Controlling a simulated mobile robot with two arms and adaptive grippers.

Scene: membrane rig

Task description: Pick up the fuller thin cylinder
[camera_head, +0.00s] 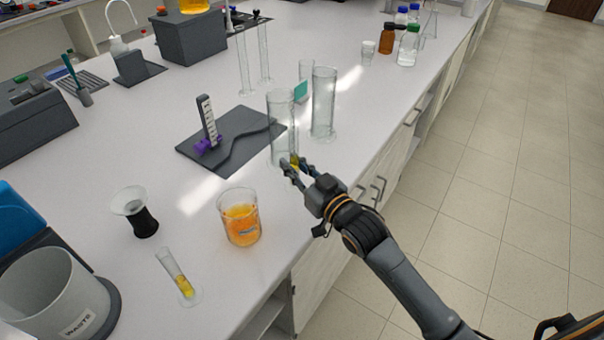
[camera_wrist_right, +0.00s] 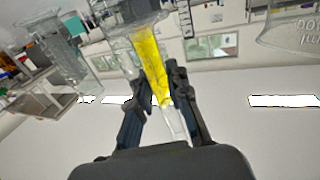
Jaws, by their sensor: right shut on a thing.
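My right gripper (camera_head: 294,166) is shut on a thin glass cylinder with yellow liquid (camera_wrist_right: 153,62); the yellow fills a long stretch of it in the right wrist view. In the head view only a bit of yellow (camera_head: 295,160) shows between the fingers, in front of a tall clear cylinder. I cannot tell whether its base touches the bench. A second thin cylinder (camera_head: 174,268) stands at the front of the bench with a little yellow liquid near its base. My left gripper is not in view.
Wide clear cylinders (camera_head: 282,115) (camera_head: 323,104) stand close behind my right gripper. A beaker of orange liquid (camera_head: 240,222) is left of it. A dark mat (camera_head: 190,152) with a scale, a waste bin (camera_head: 50,295) and bottles (camera_head: 408,45) are also on the bench.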

